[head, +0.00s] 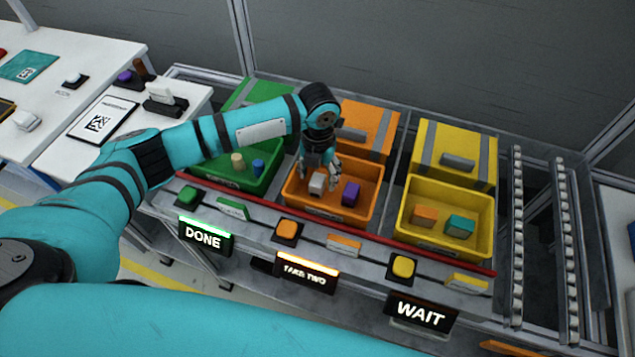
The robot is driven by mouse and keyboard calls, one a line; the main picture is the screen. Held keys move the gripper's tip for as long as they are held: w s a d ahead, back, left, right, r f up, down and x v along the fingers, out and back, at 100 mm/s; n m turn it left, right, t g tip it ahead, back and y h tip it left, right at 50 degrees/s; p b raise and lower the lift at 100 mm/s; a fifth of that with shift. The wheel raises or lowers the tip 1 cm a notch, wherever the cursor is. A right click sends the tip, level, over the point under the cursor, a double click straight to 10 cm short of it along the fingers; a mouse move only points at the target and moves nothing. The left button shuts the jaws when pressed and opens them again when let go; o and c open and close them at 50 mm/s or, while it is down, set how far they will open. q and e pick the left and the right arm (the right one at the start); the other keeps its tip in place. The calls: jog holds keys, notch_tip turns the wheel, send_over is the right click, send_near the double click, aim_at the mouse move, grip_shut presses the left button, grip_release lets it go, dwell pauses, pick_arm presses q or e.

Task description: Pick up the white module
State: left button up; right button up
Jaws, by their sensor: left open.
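The white module (317,184) is a small pale block inside the orange bin (331,212), on its left side. My left gripper (318,172) reaches down into this bin from above, with its fingers right at the white module. The fingers are open. Whether they touch the module cannot be told, as the gripper partly covers the space around it. A purple block (351,193) lies to the right of the white module in the same bin. My right gripper is not in view.
A green bin (228,180) with beige and blue pieces stands to the left. A yellow bin (440,237) with orange and teal blocks stands to the right. A red rail (400,246) and buttons run along the front. White tables (60,60) stand at the far left.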

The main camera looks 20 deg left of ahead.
aim_at(317, 180)
pick_arm(q)
jog(key=f, duration=0.3)
jog(key=shift+s+a+f, duration=0.1)
jog(key=shift+s+f, duration=0.1)
jog(key=shift+f, duration=0.2)
jog(key=c, duration=0.6)
grip_shut()
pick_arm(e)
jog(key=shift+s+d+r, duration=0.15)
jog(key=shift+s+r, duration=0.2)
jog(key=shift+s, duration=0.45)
